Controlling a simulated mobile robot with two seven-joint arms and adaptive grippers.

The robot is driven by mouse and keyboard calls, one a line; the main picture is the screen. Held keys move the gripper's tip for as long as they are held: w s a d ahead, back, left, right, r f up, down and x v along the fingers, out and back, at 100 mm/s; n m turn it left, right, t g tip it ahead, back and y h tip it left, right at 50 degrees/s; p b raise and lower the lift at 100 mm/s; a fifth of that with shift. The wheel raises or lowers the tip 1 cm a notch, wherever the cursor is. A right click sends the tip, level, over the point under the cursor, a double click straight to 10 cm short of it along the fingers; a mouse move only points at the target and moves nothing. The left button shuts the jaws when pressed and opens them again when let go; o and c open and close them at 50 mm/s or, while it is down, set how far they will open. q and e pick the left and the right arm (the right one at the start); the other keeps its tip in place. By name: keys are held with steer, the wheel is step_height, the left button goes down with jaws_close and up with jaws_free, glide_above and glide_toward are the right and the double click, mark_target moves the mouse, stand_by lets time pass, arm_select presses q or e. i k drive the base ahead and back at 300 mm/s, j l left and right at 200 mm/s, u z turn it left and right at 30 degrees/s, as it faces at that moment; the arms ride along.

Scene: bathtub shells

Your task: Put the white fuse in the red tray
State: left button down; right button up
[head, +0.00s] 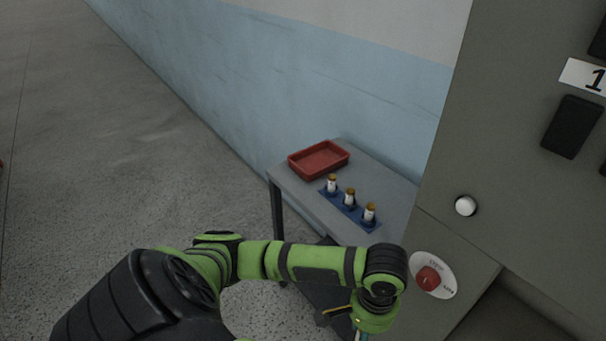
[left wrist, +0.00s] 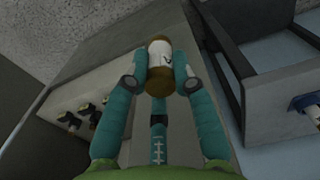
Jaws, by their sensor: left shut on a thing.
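A white fuse (left wrist: 160,62) with brassy end caps and a dark mark on its side is between the teal fingers of my left gripper (left wrist: 160,78) in the left wrist view. The gripper is shut on it. In the head view only a bit of this gripper shows at the bottom edge, beside the grey cabinet, and the fuse is hidden there. The red tray (head: 320,161) is empty and lies on the far end of a grey table (head: 385,180), away from the gripper. My right gripper is not in view.
A blue rack (head: 342,206) with three upright white fuses (head: 350,197) stands on the table in front of the tray. The grey cabinet (head: 490,140) with a white knob (head: 465,205) and a red switch (head: 429,278) rises at right. A blue-white wall runs behind the table.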

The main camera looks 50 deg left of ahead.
mark_target(312, 165)
steer(key=j, duration=0.7)
steer(key=i+j, duration=0.15)
steer(key=j, duration=1.25)
steer(key=i, duration=0.05)
